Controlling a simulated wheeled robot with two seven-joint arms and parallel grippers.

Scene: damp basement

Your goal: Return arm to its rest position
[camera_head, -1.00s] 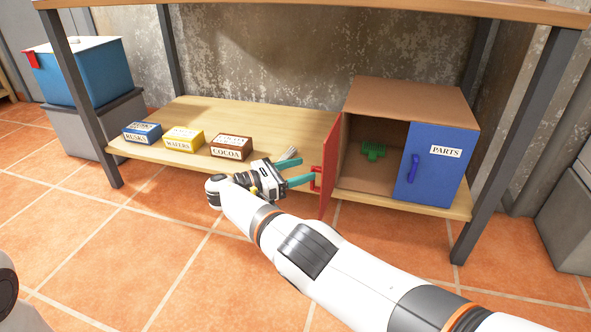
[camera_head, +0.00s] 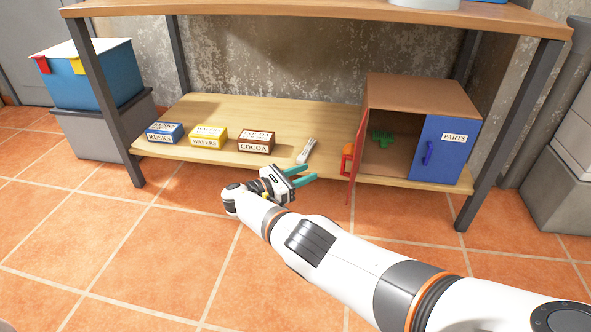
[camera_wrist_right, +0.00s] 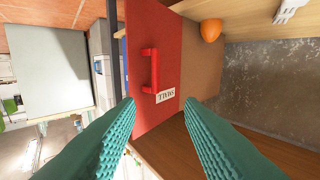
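My right gripper (camera_head: 307,174) is open and empty, in front of the lower shelf's front edge, left of the red door. In the right wrist view its teal fingers (camera_wrist_right: 160,112) are spread with nothing between the tips. The red door (camera_head: 358,140) of the brown cabinet (camera_head: 415,92) stands open. Its red handle (camera_wrist_right: 152,70) and a white label show in the wrist view, apart from the fingers. My left gripper is not in view.
The blue PARTS door (camera_head: 446,150) is shut; a green object (camera_head: 383,139) lies inside the cabinet. Rusks (camera_head: 164,133), wafers (camera_head: 208,138) and cocoa (camera_head: 256,142) boxes, a grey item (camera_head: 307,151) and an orange object (camera_head: 348,151) sit on the shelf (camera_head: 225,108). Tiled floor in front is clear.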

